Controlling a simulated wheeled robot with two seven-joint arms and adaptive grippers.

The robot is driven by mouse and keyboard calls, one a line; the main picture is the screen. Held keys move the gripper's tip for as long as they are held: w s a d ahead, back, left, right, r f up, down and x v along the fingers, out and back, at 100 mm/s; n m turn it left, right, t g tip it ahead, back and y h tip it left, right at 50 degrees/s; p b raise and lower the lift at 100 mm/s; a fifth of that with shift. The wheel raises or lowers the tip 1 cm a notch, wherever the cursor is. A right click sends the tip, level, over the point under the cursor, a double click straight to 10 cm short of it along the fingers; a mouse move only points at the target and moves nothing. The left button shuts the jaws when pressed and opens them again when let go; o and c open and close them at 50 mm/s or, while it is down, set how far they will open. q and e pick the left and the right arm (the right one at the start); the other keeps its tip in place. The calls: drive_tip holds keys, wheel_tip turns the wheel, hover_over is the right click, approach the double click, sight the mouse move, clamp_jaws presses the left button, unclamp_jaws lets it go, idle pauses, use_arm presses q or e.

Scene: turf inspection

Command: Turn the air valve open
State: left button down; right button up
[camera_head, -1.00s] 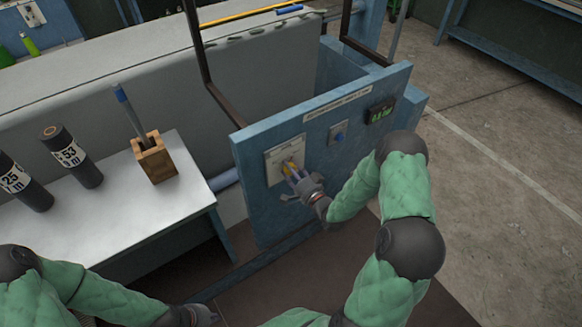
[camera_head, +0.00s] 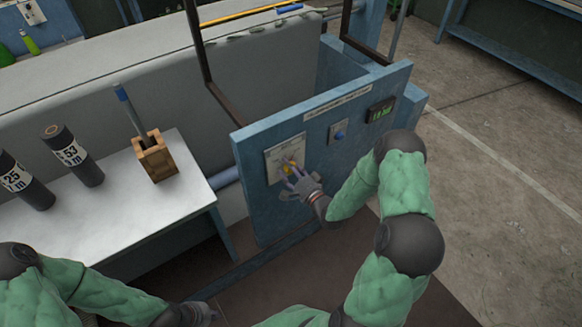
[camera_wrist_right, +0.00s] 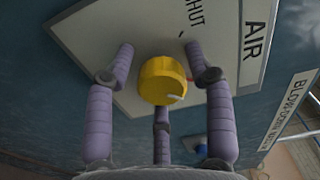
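The air valve is a yellow round knob (camera_wrist_right: 163,81) with a white mark on its face. It sits on a white plate (camera_wrist_right: 90,35) lettered "AIR" and "SHUT", on the blue panel (camera_head: 255,195). My right gripper (camera_head: 289,172) is at the plate. In the wrist view its three purple fingers (camera_wrist_right: 163,84) are spread around the knob. Gaps show between the two side fingers and the knob; I cannot tell whether the lower finger touches it. The knob is partly hidden by fingers in the head view. My left gripper (camera_head: 203,314) is low at the bottom edge, its fingers unclear.
The panel also carries a blue button (camera_head: 339,133) and a small green-lit display (camera_head: 381,110). Left of it stands a white table (camera_head: 120,215) with dark cylinders (camera_head: 72,155) and a wooden holder (camera_head: 155,160). Dark frame bars rise behind the panel. Open floor lies at right.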

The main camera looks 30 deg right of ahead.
drive_tip(key=shift+d, duration=0.1)
drive_tip(key=shift+s, duration=0.2)
drive_tip(key=s, duration=1.1)
drive_tip(key=shift+s+d, duration=0.3)
drive_tip(key=shift+d, duration=0.15)
